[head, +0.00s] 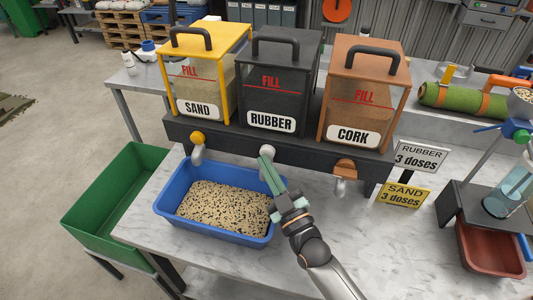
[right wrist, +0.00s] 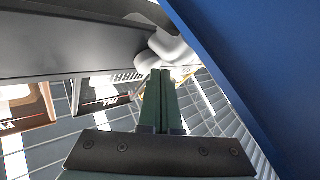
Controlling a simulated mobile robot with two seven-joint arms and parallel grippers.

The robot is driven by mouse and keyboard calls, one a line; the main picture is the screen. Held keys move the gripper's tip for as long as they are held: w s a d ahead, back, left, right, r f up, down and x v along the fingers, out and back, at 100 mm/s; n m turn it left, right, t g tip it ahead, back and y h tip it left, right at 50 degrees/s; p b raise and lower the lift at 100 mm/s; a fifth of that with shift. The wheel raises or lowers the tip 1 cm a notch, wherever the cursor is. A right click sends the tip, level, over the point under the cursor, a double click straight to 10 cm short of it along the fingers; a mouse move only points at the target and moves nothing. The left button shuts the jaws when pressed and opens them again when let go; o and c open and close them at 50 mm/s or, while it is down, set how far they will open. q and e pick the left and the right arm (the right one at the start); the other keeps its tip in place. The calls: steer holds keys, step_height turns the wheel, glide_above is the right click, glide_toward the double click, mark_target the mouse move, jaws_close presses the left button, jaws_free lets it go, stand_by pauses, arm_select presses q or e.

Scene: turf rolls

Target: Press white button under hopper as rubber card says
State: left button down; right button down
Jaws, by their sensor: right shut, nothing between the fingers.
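Three hoppers stand in a row: yellow sand (head: 207,75), black rubber (head: 278,85) and brown cork (head: 366,95). The white button (head: 267,150) is on the dark base below the rubber hopper. My right gripper (head: 266,160) is shut and empty, its fingertips at that button; I cannot tell whether they touch. In the right wrist view, the shut fingers (right wrist: 160,75) point at a rounded white part, button or spout. The white card (head: 420,157) reads "RUBBER 3 doses"; a yellow card (head: 404,194) reads "SAND 3 doses". My left gripper is out of view.
A blue tray (head: 172,216) with pale and dark granules sits below the sand and rubber outlets, close to my right gripper. A green bin (head: 105,205) is at left. A turf roll (head: 460,101) and a reddish tray (head: 490,250) are at right. Marble table is clear in front.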

steer(key=shift+w+d, duration=0.15)
steer(key=shift+w, duration=0.3)
stand_by(0.3)
steer(key=shift+s, duration=0.15)
stand_by(0.5)
steer(key=shift+s+a+p, duration=0.3)
steer(key=shift+s+p, duration=0.1)
steer(key=shift+s, duration=0.45)
